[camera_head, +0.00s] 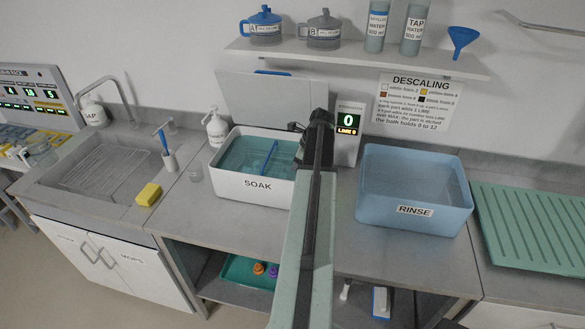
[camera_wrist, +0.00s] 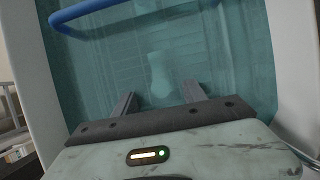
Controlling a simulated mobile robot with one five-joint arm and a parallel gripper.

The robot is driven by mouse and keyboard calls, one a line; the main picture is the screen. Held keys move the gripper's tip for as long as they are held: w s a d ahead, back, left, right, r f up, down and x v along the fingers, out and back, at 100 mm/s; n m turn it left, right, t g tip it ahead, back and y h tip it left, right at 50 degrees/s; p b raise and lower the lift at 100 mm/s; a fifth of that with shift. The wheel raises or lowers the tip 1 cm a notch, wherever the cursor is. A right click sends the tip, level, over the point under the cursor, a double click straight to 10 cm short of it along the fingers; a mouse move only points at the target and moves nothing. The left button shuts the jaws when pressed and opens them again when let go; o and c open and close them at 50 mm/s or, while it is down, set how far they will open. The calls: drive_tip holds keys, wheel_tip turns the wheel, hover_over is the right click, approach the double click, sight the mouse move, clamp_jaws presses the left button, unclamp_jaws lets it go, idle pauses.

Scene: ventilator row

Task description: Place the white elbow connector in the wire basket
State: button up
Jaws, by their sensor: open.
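In the wrist view my gripper (camera_wrist: 163,91) is open, its two fingers apart and pointing at the teal liquid of the soak bath. A pale, blurred shape (camera_wrist: 158,76) shows under the liquid just beyond and between the fingertips. It may be the white elbow connector, but its form is unclear. Faint grid lines of the wire basket (camera_wrist: 100,62) show under the liquid, with a blue handle bar (camera_wrist: 110,12) above. Whether the pale shape lies inside the basket I cannot tell. In the head view the blue handle (camera_head: 270,158) stands in the white SOAK tub (camera_head: 240,186); my arm hides the gripper.
A blue RINSE tub (camera_head: 400,205) stands right of my arm, with a green ribbed drainer (camera_head: 535,230) beyond. A display (camera_head: 347,121) reading 0 stands behind. A soap bottle (camera_head: 215,128), yellow sponge (camera_head: 148,194) and sink (camera_head: 100,180) are to the left. A shelf (camera_head: 350,57) hangs above.

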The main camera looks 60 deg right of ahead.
drive_tip(key=p+v, duration=0.8)
drive_tip(key=v, duration=0.2)
drive_tip(key=shift+r, duration=0.15)
